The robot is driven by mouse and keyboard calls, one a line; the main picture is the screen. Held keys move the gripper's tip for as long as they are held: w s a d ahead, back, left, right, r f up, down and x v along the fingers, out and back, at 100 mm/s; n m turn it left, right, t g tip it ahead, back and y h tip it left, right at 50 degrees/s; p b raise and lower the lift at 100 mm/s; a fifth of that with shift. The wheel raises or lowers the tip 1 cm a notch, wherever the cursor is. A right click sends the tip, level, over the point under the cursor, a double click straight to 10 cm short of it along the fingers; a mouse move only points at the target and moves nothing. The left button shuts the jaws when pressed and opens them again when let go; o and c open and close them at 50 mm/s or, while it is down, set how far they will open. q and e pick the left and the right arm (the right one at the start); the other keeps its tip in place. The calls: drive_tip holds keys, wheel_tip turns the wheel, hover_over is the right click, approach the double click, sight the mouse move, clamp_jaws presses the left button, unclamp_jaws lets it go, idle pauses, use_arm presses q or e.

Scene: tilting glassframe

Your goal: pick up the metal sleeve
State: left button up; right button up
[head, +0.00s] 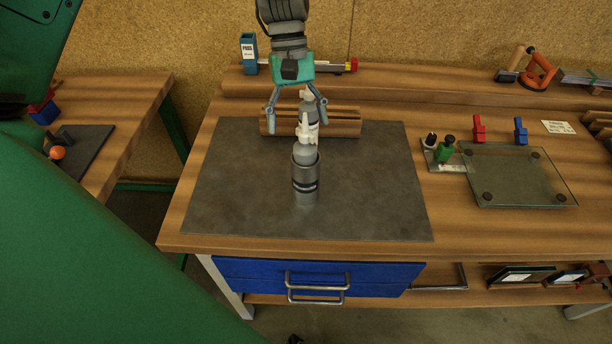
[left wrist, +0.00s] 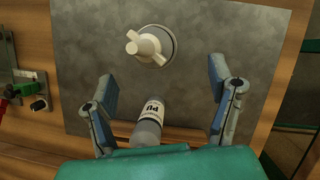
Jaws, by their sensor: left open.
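The metal sleeve (head: 305,192) is a grey cylinder with dark bands, upright on the dark grey mat (head: 230,190). A grey canister with a white nozzle (head: 305,130) stands inside it; in the left wrist view the nozzle (left wrist: 147,46) shows from above. My left gripper (head: 298,126) is open and empty, above and behind the sleeve, apart from it. Its fingers (left wrist: 160,76) show in the left wrist view, spread toward the sleeve. A second canister (left wrist: 148,122) with a "PU" label shows between and below the fingers. My right gripper is not in view.
A wooden block (head: 342,122) lies at the mat's back edge, by the second canister. The mat is clear on both sides of the sleeve. Blue drawers (head: 240,272) are below.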

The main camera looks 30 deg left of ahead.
sight(305, 152)
use_arm(q)
drive_tip(key=shift+d+f, duration=0.25)
drive_tip(key=shift+f, duration=0.4)
drive_tip(key=shift+d+f, duration=0.25)
drive_tip(key=shift+f, duration=0.35)
drive_tip(key=p+x, duration=0.1)
drive_tip(key=x, duration=0.3)
drive_tip(key=shift+s+d, duration=0.1)
drive_tip(key=shift+d, duration=0.05)
drive_tip(key=shift+f, duration=0.4)
drive_tip(key=shift+r, duration=0.1)
drive_tip(key=c, duration=1.7)
drive_tip(key=shift+c, duration=0.2)
